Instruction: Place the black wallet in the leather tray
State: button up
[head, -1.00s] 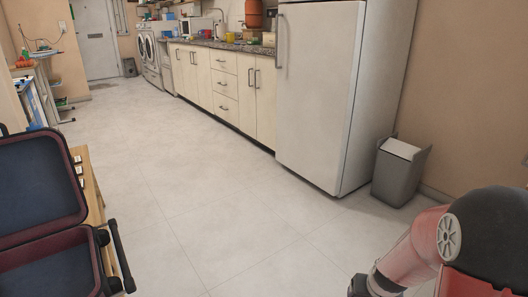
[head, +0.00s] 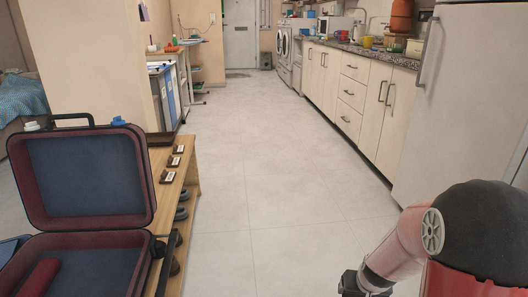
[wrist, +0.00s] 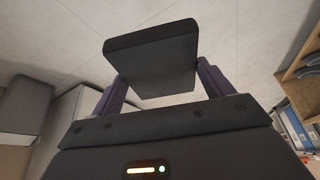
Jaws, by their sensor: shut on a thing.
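My gripper (wrist: 158,84) is shut on the black wallet (wrist: 150,48) in the wrist view. The wallet is a dark, flat, squarish block held between the two purple-grey fingers, with open floor behind it. In the head view my arm is at the lower right; the fingers and wallet are out of sight there. A dark brown, low, tray-like thing (head: 160,139) lies on the wooden bench (head: 190,158) behind the open suitcase; it may be the leather tray, but it is partly hidden and I cannot tell for sure.
An open dark suitcase (head: 82,178) with a red item inside stands at the left. Small labelled dark blocks (head: 174,161) lie on the bench, with shoes below. The fridge (head: 455,105) and cabinets (head: 355,95) line the right. The floor (head: 270,190) between is clear.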

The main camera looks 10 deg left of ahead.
aim_at(156, 139)
jog(key=i+j+u, duration=0.15)
jog(key=i+u, duration=0.15)
jog(key=i, duration=0.7)
jog(key=i+l+u, duration=0.15)
jog(key=i+u, duration=0.15)
jog(key=i, duration=0.65)
jog(key=i+u, duration=0.2)
jog(key=i, duration=0.4)
jog(key=i+l+u, duration=0.2)
jog(key=i, duration=0.4)
jog(key=i+l+u, duration=0.15)
jog(key=i, duration=0.45)
